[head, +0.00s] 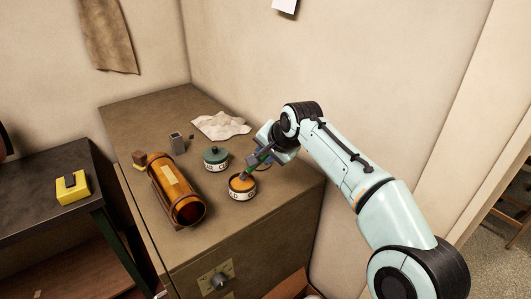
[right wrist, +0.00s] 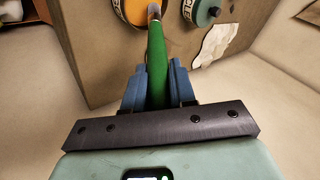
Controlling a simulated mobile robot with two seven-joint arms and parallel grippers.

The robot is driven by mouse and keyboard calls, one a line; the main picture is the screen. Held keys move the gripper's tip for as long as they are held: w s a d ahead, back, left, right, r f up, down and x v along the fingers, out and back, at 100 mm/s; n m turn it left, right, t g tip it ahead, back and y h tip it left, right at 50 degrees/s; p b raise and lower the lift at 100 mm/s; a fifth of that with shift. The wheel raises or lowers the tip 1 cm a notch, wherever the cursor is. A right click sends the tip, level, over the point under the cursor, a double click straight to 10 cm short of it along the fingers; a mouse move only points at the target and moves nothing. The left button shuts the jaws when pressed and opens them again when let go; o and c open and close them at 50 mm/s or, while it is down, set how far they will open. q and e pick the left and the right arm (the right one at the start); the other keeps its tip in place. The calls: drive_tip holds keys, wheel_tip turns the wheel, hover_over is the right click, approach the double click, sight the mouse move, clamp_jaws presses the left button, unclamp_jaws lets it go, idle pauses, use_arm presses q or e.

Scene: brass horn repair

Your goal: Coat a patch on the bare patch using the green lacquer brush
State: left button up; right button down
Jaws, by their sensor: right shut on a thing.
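My right gripper (head: 272,150) is shut on the green lacquer brush (right wrist: 156,65), between its blue fingers in the right wrist view. The brush slants down, its tip end at the open lacquer pot (head: 242,186) with orange contents. I cannot tell whether the bristles touch the lacquer. A brass tube (head: 187,207) lies on the cabinet top to the left, held in a dark cradle. A pale bare patch (head: 171,178) shows on its upper side. My left gripper is not in view.
A pot with a teal lid (head: 216,158) stands behind the open pot. A crumpled white cloth (head: 221,125), a small grey metal container (head: 177,144) and a small brown-and-yellow block (head: 139,160) lie on the cabinet top (head: 150,115). Walls close off the back and right.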

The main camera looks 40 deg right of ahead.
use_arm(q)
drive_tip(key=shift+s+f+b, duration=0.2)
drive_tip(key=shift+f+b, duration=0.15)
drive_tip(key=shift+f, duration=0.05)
use_arm(e)
drive_tip(key=shift+f, duration=0.65)
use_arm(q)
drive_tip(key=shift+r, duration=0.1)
use_arm(e)
drive_tip(key=shift+r, duration=0.15)
